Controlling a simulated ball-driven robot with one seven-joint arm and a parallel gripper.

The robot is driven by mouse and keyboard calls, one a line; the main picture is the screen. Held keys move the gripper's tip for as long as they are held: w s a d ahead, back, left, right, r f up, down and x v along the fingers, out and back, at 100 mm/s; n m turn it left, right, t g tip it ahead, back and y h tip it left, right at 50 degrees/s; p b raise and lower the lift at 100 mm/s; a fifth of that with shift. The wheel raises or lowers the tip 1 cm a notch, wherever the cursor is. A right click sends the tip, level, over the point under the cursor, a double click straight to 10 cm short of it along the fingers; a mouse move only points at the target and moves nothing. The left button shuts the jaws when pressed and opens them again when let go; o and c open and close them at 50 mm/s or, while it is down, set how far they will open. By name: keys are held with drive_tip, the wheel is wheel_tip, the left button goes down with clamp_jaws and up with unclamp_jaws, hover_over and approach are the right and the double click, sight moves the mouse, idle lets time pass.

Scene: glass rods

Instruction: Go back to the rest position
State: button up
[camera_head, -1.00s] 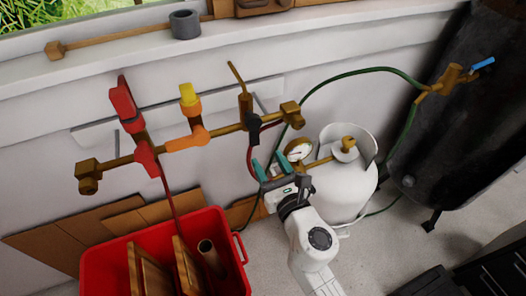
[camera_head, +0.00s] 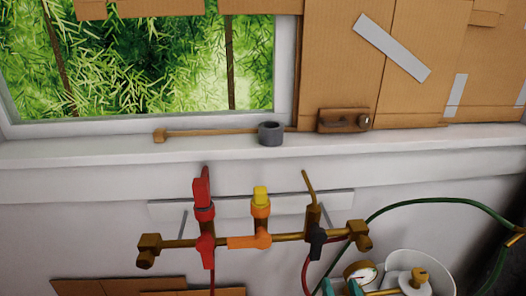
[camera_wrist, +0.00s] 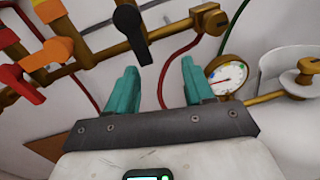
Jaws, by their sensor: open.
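My gripper (camera_wrist: 160,82) shows in the wrist view with its two teal fingers apart and nothing between them. In the head view only the teal fingertips (camera_head: 340,287) show at the bottom edge, beside the pressure gauge (camera_head: 361,274); the rest of my arm is out of that view. In the wrist view the gauge (camera_wrist: 228,76) is just right of the right finger, and a black valve handle (camera_wrist: 132,30) is beyond and above the left finger. I cannot tell how far the fingers are from either.
A grey tape roll (camera_head: 270,133) is on the sill.

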drive_tip(key=s+d+f+m+g+h+p, duration=0.1)
drive_tip(key=s+d+f+m+g+h, duration=0.25)
drive_tip(key=s+d+m, duration=0.55)
drive_tip(key=s+d+f+m+g+h, duration=0.25)
drive_tip(key=d+m+g, duration=0.25)
drive_tip(key=m, duration=0.7)
drive_tip(key=s+a+f+m+g+y, duration=0.3)
drive_tip(key=s+m, duration=0.3)
drive_tip(key=s, duration=0.2)
drive_tip(key=s+a+f+m+g+y+p, duration=0.1)
drive_tip(key=s+a+f+m+g+y, duration=0.2)
drive_tip(key=s+f+m+g+y, duration=0.1)
drive_tip(key=s+m+g, duration=0.1)
drive_tip(key=s+m, duration=0.1)
drive_tip(key=s, duration=0.1)
drive_tip(key=shift+s+a+m, duration=0.3)
drive_tip(key=shift+s+m, duration=0.05)
drive_tip(key=shift+m, duration=0.05)
